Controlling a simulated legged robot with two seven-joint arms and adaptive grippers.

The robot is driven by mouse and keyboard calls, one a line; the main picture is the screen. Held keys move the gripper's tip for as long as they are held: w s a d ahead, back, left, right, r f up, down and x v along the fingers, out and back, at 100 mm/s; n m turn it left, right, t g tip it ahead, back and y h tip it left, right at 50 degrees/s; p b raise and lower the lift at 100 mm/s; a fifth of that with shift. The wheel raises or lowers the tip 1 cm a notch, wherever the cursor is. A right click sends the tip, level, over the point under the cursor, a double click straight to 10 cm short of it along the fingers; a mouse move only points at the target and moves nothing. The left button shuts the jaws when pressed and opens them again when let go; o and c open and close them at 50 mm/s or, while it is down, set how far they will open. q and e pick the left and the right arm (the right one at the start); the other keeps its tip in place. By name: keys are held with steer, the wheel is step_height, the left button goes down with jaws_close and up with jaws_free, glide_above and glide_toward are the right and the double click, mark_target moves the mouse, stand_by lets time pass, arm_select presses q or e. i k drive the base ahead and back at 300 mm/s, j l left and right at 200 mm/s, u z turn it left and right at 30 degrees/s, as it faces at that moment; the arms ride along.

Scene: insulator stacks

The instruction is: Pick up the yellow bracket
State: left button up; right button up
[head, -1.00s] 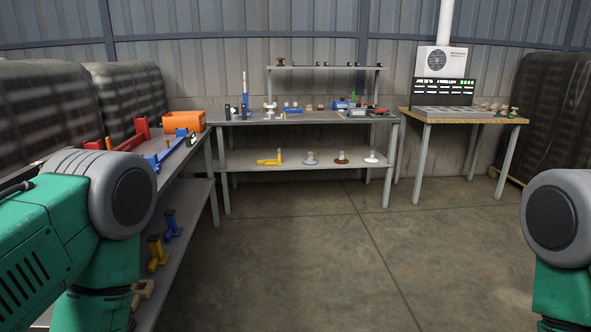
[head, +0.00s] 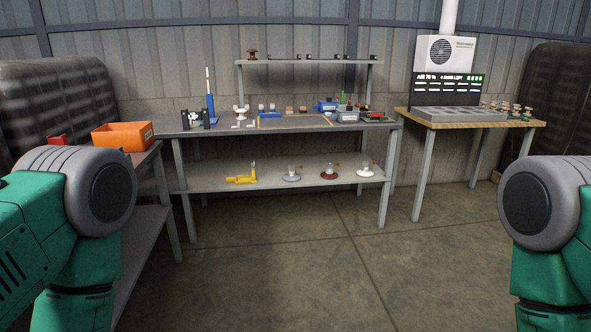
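A yellow bracket (head: 241,179) lies on the lower shelf of the grey workbench, toward the shelf's left part. It has a long flat part and an upright piece at its right end. No gripper of mine shows in the head view. Only green and grey links of my arms appear at the left and right edges, well in front of the bench and apart from the bracket.
Three insulator discs, grey (head: 291,178), brown (head: 329,172) and white (head: 365,172), sit right of the bracket. The bench top (head: 225,127) holds tools and parts. A side table with an orange bin (head: 123,137) stands left, a wooden table (head: 470,123) right. The floor (head: 290,260) ahead is clear.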

mark_target(239, 180)
steer(key=i, duration=2)
steer(key=i+l+u, duration=0.1)
steer(key=i, duration=0.9)
steer(key=i+l, duration=0.1)
steer(key=i, duration=0.85)
steer(key=i+u, duration=0.4)
steer(key=k, duration=0.05)
